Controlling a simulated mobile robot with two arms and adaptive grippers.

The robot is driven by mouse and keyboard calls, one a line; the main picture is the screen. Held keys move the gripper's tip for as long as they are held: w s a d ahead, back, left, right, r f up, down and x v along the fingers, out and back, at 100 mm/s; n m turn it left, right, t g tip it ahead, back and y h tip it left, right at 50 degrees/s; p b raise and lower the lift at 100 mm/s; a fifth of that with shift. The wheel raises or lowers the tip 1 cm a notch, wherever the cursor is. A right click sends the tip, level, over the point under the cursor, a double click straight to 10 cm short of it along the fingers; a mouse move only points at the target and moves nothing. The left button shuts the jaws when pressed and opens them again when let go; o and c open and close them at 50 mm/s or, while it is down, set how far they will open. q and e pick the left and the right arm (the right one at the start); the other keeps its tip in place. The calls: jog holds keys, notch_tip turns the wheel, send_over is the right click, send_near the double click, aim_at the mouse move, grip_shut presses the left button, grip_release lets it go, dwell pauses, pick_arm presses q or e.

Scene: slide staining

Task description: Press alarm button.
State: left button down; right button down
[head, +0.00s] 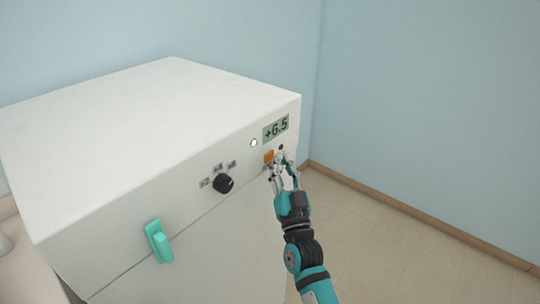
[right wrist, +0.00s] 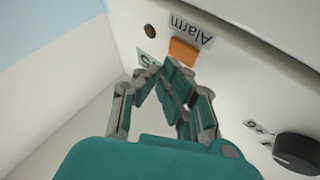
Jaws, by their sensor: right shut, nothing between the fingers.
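The orange alarm button (head: 268,157) is on the front of a white box-like appliance (head: 150,110), below its display. In the right wrist view the button (right wrist: 183,52) shows upside-down lettering "Alarm" beside it. My right gripper (head: 280,160) is shut and empty, its fingertips right by the panel at the button's lower right. In the right wrist view the fingertips (right wrist: 166,68) lie just below the button; whether they touch the panel I cannot tell. My left gripper is not in view.
A display (head: 276,128) reads +6.5. A small white light (head: 253,143), a black knob (head: 223,184) and a teal handle (head: 159,241) are on the same front. A small dark round spot (right wrist: 150,31) is near the button. Open floor (head: 375,235) lies to the right.

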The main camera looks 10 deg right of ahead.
jog(key=shift+s+d, duration=0.1)
jog(key=s+d+p, duration=0.1)
jog(key=s, duration=0.1)
jog(key=s+d, duration=0.2)
jog(key=shift+p, duration=0.35)
dwell(0.7)
